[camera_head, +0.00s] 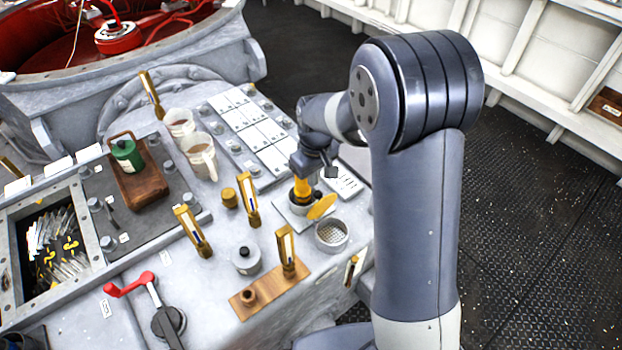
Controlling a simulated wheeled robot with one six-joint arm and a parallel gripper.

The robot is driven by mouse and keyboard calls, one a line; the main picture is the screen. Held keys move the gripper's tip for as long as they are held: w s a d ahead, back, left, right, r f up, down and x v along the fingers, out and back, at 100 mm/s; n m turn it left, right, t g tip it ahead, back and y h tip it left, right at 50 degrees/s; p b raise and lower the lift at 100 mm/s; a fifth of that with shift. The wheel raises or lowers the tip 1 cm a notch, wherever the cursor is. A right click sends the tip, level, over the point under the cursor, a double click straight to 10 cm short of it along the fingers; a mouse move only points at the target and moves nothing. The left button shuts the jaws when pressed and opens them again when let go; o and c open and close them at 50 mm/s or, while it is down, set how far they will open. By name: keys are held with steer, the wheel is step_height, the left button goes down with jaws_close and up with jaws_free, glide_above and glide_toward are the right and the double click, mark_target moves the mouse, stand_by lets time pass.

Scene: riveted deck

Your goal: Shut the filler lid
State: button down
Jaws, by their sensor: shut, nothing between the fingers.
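The filler lid (322,207) is a yellow disc. It stands raised and tilted at the back edge of a round grey filler neck (331,238), whose mesh strainer shows from above, so the filler is open. My gripper (312,170) is small and dark in this view, just behind and above the lid, and is shut with nothing held. A yellow-orange upright piece (302,190) shows directly below the gripper, in front of a round grey fitting. I cannot tell whether the gripper touches this piece or the lid.
Brass-framed gauges (248,198) stand upright on the grey deck to the left. A grey knobbed pot (246,260) stands front left.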

steer(key=shift+f, duration=0.85)
steer(key=shift+s+b, duration=0.1)
steer(key=shift+b, duration=0.2)
steer(key=shift+s+d+t+b, duration=0.25)
steer(key=shift+t+b, duration=0.15)
steer(key=shift+b, duration=0.15)
